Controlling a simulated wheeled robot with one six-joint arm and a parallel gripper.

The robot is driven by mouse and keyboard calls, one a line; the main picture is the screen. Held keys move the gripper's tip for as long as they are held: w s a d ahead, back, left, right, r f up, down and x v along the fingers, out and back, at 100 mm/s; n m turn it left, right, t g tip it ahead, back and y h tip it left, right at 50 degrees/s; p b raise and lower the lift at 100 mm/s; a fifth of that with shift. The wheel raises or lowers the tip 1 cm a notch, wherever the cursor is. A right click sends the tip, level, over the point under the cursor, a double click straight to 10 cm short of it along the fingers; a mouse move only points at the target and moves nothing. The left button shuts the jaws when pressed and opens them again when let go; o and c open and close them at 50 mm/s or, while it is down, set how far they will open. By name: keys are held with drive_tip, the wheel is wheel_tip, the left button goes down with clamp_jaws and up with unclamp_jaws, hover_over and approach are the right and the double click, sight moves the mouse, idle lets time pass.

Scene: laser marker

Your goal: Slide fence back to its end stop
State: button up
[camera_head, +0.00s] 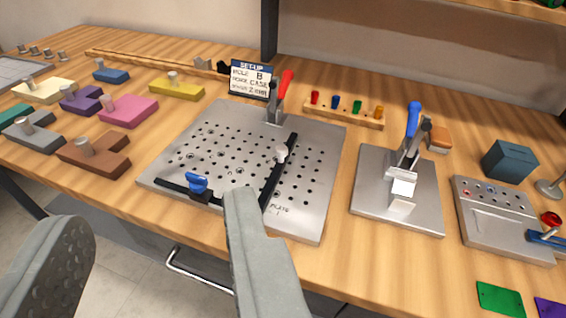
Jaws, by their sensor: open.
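A perforated metal plate (222,118) lies on the wooden bench. A black bar (272,182) with a pale knob (281,154) crosses the plate from back to front, right of its middle. A second black bar (172,186) runs along the plate's front left edge, with a blue lever or clamp (197,183) on it. Either bar could be the fence; I cannot tell which, and no end stop is clearly visible. My gripper (156,210) is open and empty, nearer the camera than the plate. Its right finger hides the front end of the knobbed bar.
A red-handled clamp (282,92) stands at the plate's back edge beside a setup sign (250,79). A blue-handled press (405,165) stands on a plate to the right. A control panel (500,217) is farther right. Several coloured blocks with pegs, including a brown one (95,155), lie left.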

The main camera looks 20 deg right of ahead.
drive_tip(key=w+d+m+g, duration=0.1)
drive_tip(key=w+d+g, duration=0.35)
drive_tip(key=w, duration=0.55)
drive_tip(key=m+g, duration=0.2)
drive_tip(key=g, duration=0.5)
approach(283, 148)
drive_tip(key=shift+t+h, duration=0.25)
drive_tip(key=shift+h, duration=0.15)
drive_tip(key=x, duration=0.5)
drive_tip(key=a+x, duration=0.1)
drive_tip(key=x, duration=0.1)
drive_tip(key=shift+d+f, duration=0.1)
drive_tip(key=shift+f, duration=0.4)
drive_tip(key=shift+c, duration=0.4)
drive_tip(key=shift+d, duration=0.1)
clamp_jaws()
